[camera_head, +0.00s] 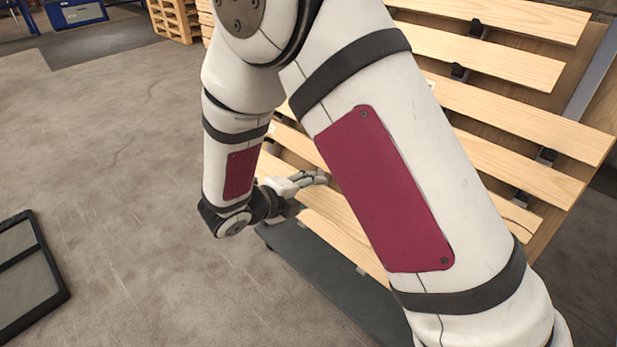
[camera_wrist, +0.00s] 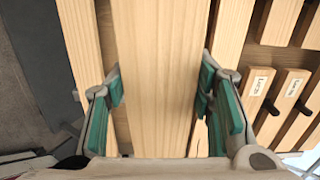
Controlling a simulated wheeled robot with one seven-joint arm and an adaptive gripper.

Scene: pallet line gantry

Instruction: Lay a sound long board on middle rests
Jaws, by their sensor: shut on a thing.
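My gripper (camera_wrist: 160,95) is shut on a long pale board (camera_wrist: 156,70), with green pads along both of its edges. The board runs up out of the wrist view; its face there looks plain, without visible cracks. In the head view my gripper (camera_head: 318,179) is low at the rack's left side, partly behind my arm. Other long boards (camera_head: 490,52) lie in rows across the sloping rack. Small black rests (camera_head: 458,72) show at some of them. My arm hides the middle of the rack, and I cannot tell which rests are bare.
A dark flat base (camera_head: 310,265) lies under the rack. Two boards with white tags (camera_wrist: 259,84) show at the right in the wrist view. A dark-framed panel (camera_head: 28,270) lies at the left. Wooden pallets (camera_head: 174,20) stand behind. The floor at left is mostly clear.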

